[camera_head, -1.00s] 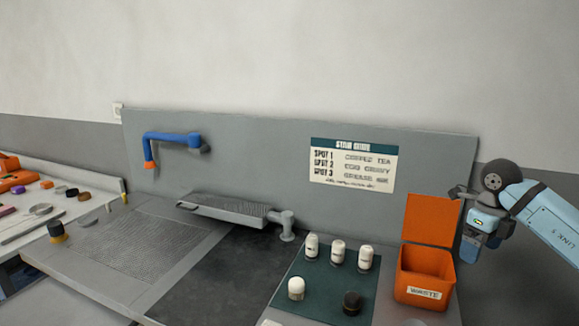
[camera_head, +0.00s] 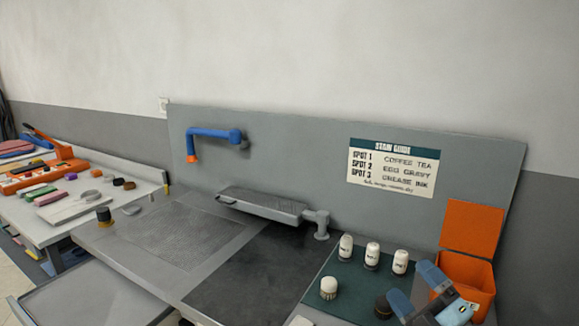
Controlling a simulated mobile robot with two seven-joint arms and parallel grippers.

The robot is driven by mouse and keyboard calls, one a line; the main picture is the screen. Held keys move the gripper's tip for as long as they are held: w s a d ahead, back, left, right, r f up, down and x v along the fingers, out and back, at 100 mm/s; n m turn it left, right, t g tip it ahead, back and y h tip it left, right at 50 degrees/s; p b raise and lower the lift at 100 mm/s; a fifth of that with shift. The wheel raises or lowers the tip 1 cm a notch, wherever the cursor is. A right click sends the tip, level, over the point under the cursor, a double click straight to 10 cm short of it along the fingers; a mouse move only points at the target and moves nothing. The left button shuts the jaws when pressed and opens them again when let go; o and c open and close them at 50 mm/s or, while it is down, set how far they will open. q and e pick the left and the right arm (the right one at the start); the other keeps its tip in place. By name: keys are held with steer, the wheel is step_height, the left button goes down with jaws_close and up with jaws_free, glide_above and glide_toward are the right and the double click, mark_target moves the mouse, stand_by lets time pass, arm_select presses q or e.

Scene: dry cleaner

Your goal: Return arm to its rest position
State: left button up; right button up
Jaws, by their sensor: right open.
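A blue arm (camera_head: 213,134) with an orange tip is mounted on the grey back panel and reaches left from its mount. Below it, a narrow grey padded board (camera_head: 262,204) extends left from a grey pivot post (camera_head: 320,226) over the worktop. My right gripper (camera_head: 406,281) is at the lower right, in front of the orange waste bin and near the bottles. Its two fingers are apart with nothing seen between them. It is well away from the blue arm and the padded board. My left gripper is out of view.
White-capped bottles (camera_head: 372,256) and a dark-topped item (camera_head: 383,306) stand on a green mat (camera_head: 335,268). The orange waste bin (camera_head: 470,231) has its lid up. A side table (camera_head: 62,228) at left holds several small items. The dark worktop area (camera_head: 262,282) is clear.

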steer(key=s+d+f+m+g+h, duration=0.3)
steer(key=s+f+m+h, duration=0.2)
steer(key=f+m+h, duration=0.25)
steer(key=s+d+f+m+g+h, duration=0.35)
steer(key=f+m+h, duration=0.25)
steer(key=m, duration=0.3)
steer(key=s+a+f+m+g+y, duration=0.1)
steer(key=s+f+m+g, duration=0.1)
steer(key=s+f+g, duration=0.5)
steer(key=s+a+f+m+g+y, duration=0.2)
steer(key=s, duration=1)
arm_select(q)
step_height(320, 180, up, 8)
steer(key=p, duration=0.7)
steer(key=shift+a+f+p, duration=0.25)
steer(key=shift+p, duration=0.1)
arm_select(e)
steer(key=w+a+f+n+t+y, duration=0.1)
steer(key=w+a+f+t+y, duration=0.1)
steer(key=w+a+f+t, duration=0.3)
steer(key=shift+w+a+f+t, duration=0.4)
steer(key=shift+a+f+t, duration=0.2)
steer(key=shift+t, duration=0.45)
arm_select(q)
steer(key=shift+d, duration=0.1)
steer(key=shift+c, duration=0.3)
arm_select(e)
steer(key=shift+n+y, duration=0.25)
steer(key=shift+c, duration=0.2)
